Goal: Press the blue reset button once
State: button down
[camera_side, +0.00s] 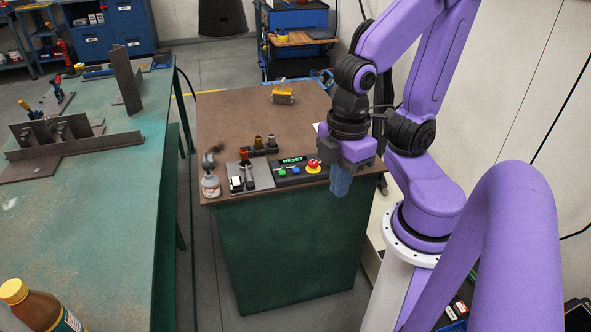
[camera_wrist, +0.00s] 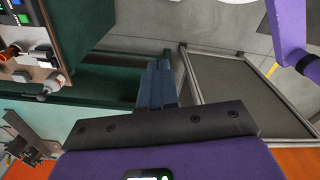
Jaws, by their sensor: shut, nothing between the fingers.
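A dark control panel (camera_side: 301,178) with a lit green RESET display lies near the front edge of the brown-topped cabinet. The blue button (camera_side: 296,169) appears small on it, between a green button (camera_side: 282,171) and a red mushroom button (camera_side: 313,166). My gripper (camera_side: 340,192) is shut and empty, pointing down, to the right of the panel and apart from it, by the cabinet's right front corner. In the wrist view the shut fingers (camera_wrist: 158,68) are over the floor side of the cabinet. Only part of the panel shows there, at the upper left corner.
A yellow item (camera_side: 283,94) lies farther back. A green workbench (camera_side: 95,190) with metal fixtures is at the left. The cabinet top's middle (camera_side: 235,112) is mostly clear.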

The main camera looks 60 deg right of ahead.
jog(key=w+f+m+g+y, duration=0.3)
jog(key=w+f+m+y, duration=0.1)
jog(key=w+m, duration=0.75)
jog(key=m+t, duration=1.1)
jog(key=m, duration=1.2)
send_over(299, 170)
notch_tip(299, 170, down, 8)
jog(key=shift+f, duration=0.15)
jog(key=shift+f, duration=4.35)
jog(key=shift+f, duration=0.1)
